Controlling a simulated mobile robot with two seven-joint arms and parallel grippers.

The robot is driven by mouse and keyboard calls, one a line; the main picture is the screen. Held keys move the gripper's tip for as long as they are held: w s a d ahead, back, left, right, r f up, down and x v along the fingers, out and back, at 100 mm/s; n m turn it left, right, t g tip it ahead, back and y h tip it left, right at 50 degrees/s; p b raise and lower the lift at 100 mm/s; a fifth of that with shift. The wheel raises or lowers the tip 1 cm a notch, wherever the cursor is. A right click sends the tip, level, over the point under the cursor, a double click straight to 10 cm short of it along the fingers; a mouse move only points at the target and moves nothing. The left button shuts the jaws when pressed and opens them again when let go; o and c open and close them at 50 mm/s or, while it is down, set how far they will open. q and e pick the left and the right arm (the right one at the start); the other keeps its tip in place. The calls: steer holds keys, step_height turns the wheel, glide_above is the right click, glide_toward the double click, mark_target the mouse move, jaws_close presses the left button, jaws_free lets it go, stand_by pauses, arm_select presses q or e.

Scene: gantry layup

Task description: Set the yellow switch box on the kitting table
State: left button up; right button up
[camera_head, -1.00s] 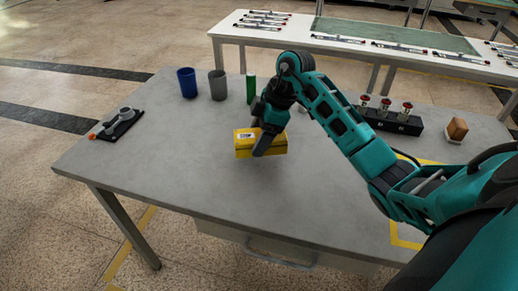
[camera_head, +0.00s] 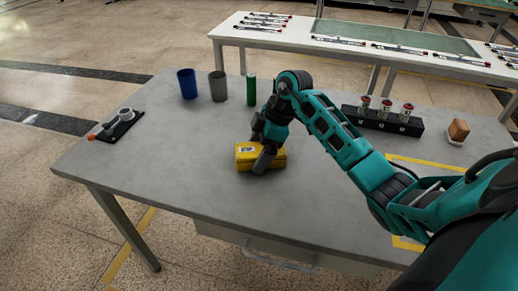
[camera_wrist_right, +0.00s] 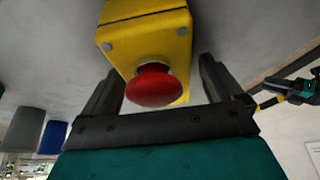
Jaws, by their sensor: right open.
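The yellow switch box (camera_head: 246,163) rests on the grey kitting table (camera_head: 165,170), near its middle. A small label shows on it in the head view. In the right wrist view the yellow box (camera_wrist_right: 143,30) has a red mushroom button (camera_wrist_right: 153,86) facing the camera. My right gripper (camera_head: 262,165) is open, with its fingers on either side of the box. In the wrist view the open right gripper (camera_wrist_right: 160,85) shows gaps between its fingers and the button. The far finger is hidden in the head view. My left gripper is not in the head view.
A blue cup (camera_head: 187,84), grey cup (camera_head: 218,87) and green cylinder (camera_head: 251,90) stand behind the box. A black block with red-topped parts (camera_head: 383,120) and a brown block (camera_head: 458,130) are at right. A black tray (camera_head: 118,126) lies left. The table's front left is clear.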

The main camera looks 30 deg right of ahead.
steer(key=p+v, duration=0.1)
steer(key=v, duration=1.1)
steer(key=shift+p, duration=0.3)
